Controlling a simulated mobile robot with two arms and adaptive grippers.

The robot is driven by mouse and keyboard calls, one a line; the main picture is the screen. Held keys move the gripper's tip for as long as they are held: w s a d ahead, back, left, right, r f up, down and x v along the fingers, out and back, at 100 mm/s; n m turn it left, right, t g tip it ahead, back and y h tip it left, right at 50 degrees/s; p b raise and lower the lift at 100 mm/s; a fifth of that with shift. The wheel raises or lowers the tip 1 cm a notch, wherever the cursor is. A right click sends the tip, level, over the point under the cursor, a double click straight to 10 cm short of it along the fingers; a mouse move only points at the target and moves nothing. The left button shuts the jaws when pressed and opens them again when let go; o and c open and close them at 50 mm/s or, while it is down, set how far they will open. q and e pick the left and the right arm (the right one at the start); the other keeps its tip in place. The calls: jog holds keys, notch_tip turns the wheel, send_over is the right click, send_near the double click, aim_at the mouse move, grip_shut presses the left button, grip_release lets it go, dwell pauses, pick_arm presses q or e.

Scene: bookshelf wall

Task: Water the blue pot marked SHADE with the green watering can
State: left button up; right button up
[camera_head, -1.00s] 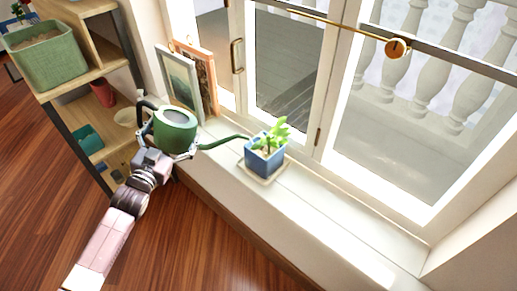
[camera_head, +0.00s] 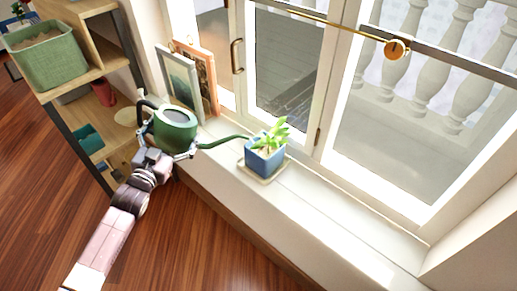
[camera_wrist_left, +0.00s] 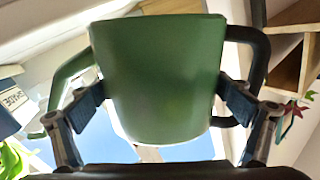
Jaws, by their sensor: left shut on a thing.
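The green watering can (camera_head: 176,128) is in my left gripper (camera_head: 172,152), which is shut on its body. It is held above the near edge of the white windowsill, with its dark handle to the left. Its long spout reaches right, the tip at the rim of the blue pot (camera_head: 264,162). The pot holds a green plant and stands on a pale saucer (camera_head: 266,178) on the sill. In the left wrist view the can body (camera_wrist_left: 158,75) sits between both fingers, and the blue pot (camera_wrist_left: 12,100) with partly readable lettering is at the left edge. My right gripper is out of view.
Two leaning picture frames (camera_head: 182,85) stand on the sill behind the can. A wooden shelf unit (camera_head: 88,65) with a green planter box (camera_head: 45,55) is at left. Window doors with a brass rod (camera_head: 330,25) rise behind the pot. The sill right of the pot is clear.

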pick_arm(q)
jog(key=shift+r, duration=0.25)
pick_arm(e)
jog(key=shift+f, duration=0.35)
pick_arm(q)
jog(key=shift+r, duration=0.1)
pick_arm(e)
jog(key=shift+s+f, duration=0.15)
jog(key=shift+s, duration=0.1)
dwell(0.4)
pick_arm(q)
jog(key=shift+r+p, duration=0.1)
jog(key=shift+p, duration=0.35)
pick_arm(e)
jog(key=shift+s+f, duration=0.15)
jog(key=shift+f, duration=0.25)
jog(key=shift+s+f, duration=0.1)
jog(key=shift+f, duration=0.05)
pick_arm(q)
jog(key=shift+d+f+b, duration=0.1)
jog(key=shift+f+b, duration=0.2)
jog(key=shift+f, duration=0.35)
jog(key=shift+d+f+n+b, duration=0.25)
jog(key=shift+f+n+b, duration=0.15)
jog(key=shift+f+n, duration=0.7)
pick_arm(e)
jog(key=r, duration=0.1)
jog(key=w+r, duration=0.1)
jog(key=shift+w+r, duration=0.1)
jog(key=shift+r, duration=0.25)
